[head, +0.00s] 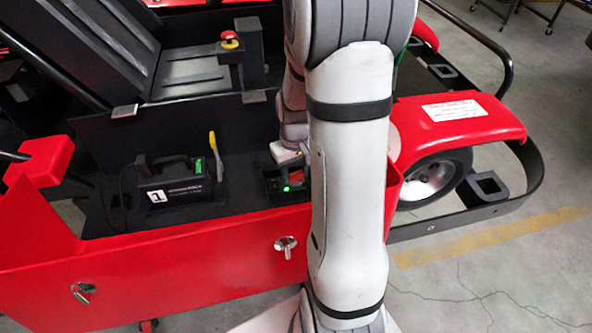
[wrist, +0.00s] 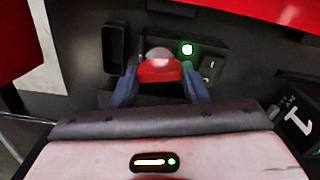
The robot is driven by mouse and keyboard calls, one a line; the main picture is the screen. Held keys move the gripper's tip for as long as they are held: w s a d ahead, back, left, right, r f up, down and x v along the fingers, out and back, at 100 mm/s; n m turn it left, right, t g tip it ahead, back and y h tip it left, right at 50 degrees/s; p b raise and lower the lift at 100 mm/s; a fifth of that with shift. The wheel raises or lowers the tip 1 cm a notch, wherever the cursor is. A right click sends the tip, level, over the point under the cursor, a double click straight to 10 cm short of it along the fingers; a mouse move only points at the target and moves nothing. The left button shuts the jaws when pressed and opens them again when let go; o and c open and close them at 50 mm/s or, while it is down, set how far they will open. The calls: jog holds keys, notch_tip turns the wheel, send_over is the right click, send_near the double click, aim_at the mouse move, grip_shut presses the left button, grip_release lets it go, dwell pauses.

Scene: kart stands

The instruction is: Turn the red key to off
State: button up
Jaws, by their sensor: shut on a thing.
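The red key (wrist: 160,71) sits on a dark switch panel (wrist: 150,50) in the kart's side bay, beside a lit green lamp (wrist: 187,49). My gripper (wrist: 158,80) is shut on the red key, with one blue-grey finger on each side of it. In the head view my gripper (head: 287,154) reaches down to the panel behind my arm. The red key (head: 296,175) shows there only in small part, next to the green lamp (head: 286,188). I cannot read the key's angle or any off mark.
A black box with a handle and a label "1" (head: 175,185) stands left of the panel, with a yellow lever (head: 215,155) beside it. A red emergency button (head: 229,40) is above. The red side panel (head: 180,245) borders the bay in front.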

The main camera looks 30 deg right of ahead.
jog(key=n, duration=0.7)
jog(key=shift+a+b, duration=0.15)
jog(key=shift+b, duration=0.2)
jog(key=shift+n, duration=1.1)
jog(key=shift+s+n, duration=0.1)
jog(key=shift+n, duration=0.8)
jog(key=n, duration=0.4)
jog(key=shift+b, duration=0.35)
jog(key=o, duration=1)
